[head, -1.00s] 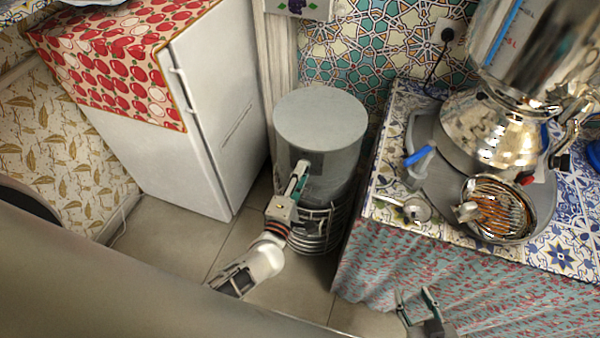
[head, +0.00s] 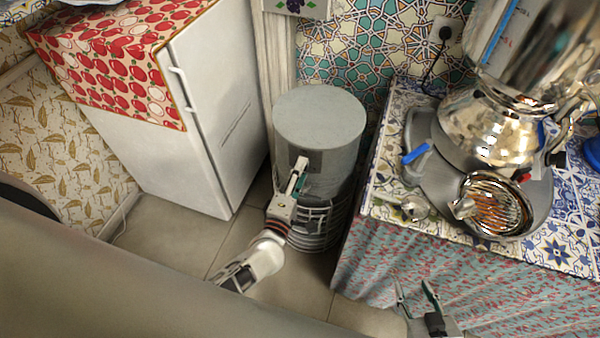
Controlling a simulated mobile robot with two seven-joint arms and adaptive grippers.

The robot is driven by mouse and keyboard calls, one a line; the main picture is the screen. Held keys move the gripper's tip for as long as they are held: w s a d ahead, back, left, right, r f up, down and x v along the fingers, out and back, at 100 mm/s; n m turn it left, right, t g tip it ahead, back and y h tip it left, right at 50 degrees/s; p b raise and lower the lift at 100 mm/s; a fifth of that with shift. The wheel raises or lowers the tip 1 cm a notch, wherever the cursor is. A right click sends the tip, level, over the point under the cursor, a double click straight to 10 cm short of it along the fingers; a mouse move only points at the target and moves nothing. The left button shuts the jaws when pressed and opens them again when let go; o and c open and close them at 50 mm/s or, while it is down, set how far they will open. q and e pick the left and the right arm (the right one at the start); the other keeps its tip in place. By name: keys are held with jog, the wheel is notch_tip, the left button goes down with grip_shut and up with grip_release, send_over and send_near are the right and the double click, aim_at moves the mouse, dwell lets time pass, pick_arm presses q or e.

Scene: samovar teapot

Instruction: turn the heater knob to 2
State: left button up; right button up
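The heater (head: 318,118) is a grey upright cylinder with a wire guard (head: 318,228) around its lower part. It stands on the floor between the white fridge and the table. A small dark panel (head: 314,158) shows on its front. I cannot make out the knob or its setting; my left gripper covers part of this front. My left gripper (head: 299,172) is at the panel, and I cannot tell if it touches or how far its fingers are apart. My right gripper (head: 416,290) is open and empty at the bottom, before the table cloth, away from the heater.
The white fridge (head: 218,110) stands close on the left. Open floor (head: 180,235) lies front left.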

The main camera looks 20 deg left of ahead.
pick_arm(q)
jog(key=s, duration=1.2)
jog(key=shift+a, duration=0.25)
